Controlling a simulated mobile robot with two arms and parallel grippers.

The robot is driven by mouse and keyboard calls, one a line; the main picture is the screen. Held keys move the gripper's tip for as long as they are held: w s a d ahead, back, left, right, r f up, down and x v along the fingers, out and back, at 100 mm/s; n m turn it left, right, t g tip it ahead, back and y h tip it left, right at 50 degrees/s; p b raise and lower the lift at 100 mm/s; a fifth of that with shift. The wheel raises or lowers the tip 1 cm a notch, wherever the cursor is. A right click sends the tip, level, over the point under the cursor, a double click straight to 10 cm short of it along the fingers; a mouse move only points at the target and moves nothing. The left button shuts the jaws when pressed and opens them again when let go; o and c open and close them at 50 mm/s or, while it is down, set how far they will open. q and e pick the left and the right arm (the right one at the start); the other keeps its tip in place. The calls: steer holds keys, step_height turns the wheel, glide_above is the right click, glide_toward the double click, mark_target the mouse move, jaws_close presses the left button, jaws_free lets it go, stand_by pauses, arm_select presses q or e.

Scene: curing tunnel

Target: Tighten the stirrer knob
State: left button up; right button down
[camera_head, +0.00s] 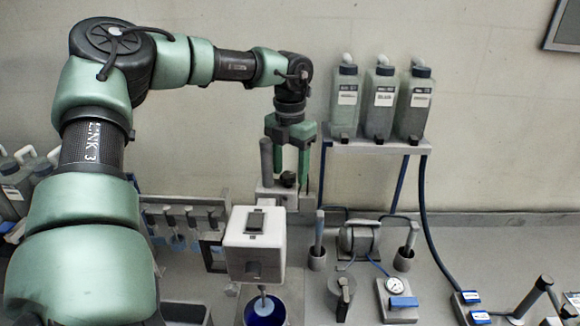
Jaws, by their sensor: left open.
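The stirrer (254,243) is a white box with a small dark display on top, at the lower middle of the head view. Its shaft goes down into a beaker of blue liquid (265,312). A small black knob (288,180) sits on the grey clamp block (272,196) behind the box, by an upright post; it looks like the stirrer knob. My left gripper (291,174) points down over it with its green fingers open. The fingertips appear on either side of the knob; I cannot tell whether they touch it. My right gripper is not in view.
A raised shelf (375,147) at the back right holds three bottles with hoses. A metal cylinder (358,238), a gauge with a blue handle (398,293) and a lever valve (341,294) stand right of the stirrer. A rack of hanging tools (180,212) is to the left.

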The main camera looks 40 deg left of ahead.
arm_select(q)
steer(key=c, duration=0.9)
jaws_close()
steer(key=shift+f+m+b, duration=0.15)
steer(key=shift+m+b, duration=1.05)
steer(key=shift+b, duration=0.2)
steer(key=m+b, duration=0.1)
steer(key=m, duration=0.1)
steer(key=shift+d+m+b, duration=0.1)
steer(key=shift+m+b, duration=0.2)
steer(key=m+b, duration=0.1)
steer(key=m, duration=0.2)
steer(key=shift+m, duration=0.3)
steer(key=m, duration=0.4)
steer(key=shift+s+d, duration=0.1)
steer(key=shift+s, duration=0.05)
steer(key=shift+m, duration=0.3)
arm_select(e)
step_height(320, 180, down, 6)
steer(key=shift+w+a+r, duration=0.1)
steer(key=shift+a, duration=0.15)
